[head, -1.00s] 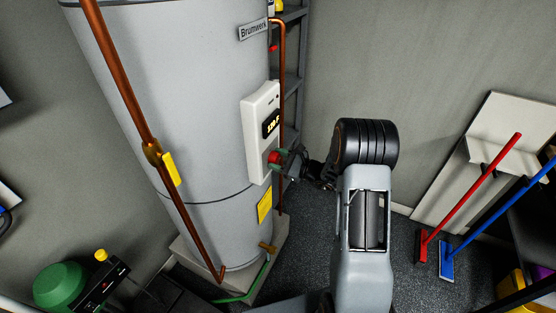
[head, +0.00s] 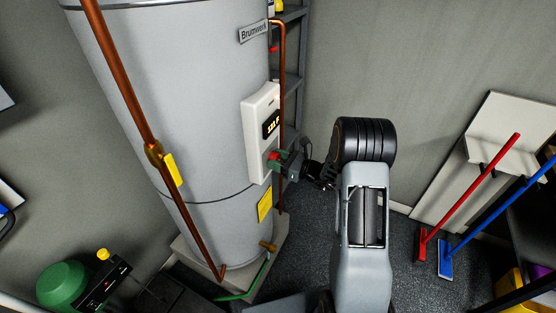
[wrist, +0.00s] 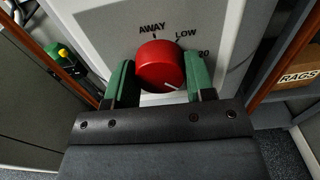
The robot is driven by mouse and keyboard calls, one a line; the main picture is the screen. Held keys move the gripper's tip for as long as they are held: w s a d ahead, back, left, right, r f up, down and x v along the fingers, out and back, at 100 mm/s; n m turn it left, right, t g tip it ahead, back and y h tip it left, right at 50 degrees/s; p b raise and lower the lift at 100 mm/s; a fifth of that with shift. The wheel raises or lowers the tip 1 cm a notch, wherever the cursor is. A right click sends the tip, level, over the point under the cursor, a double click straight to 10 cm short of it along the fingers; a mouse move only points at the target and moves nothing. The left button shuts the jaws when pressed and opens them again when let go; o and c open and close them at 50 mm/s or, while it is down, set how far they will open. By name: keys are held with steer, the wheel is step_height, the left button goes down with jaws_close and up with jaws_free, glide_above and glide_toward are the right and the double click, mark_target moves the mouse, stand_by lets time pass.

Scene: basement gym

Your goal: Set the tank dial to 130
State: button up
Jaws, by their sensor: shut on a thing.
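The tank (head: 190,120) is a tall grey cylinder with a white control box (head: 258,105) on its right side. A small lit display (head: 271,124) on the box shows a reading that looks like the low 120s F; its last digit is hard to read. Below it is the red dial (head: 274,155), which also shows in the wrist view (wrist: 160,66). Its white pointer line faces lower right, past the printed AWAY, LOW and a partly hidden "20". My gripper (head: 281,160) is shut on the dial, with one green finger on each side, as the wrist view (wrist: 160,72) shows.
A copper pipe (head: 282,80) runs beside the box, and another (head: 130,90) crosses the tank's front. A dark shelf rack (head: 290,60) stands behind; a RAGS box (wrist: 300,78) shows in the wrist view. Red (head: 470,195) and blue (head: 495,205) brushes lean at right.

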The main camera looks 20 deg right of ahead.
steer(key=o, duration=0.9)
steer(key=b+v, duration=0.2)
steer(key=v, duration=1.1)
steer(key=shift+s+d, duration=0.3)
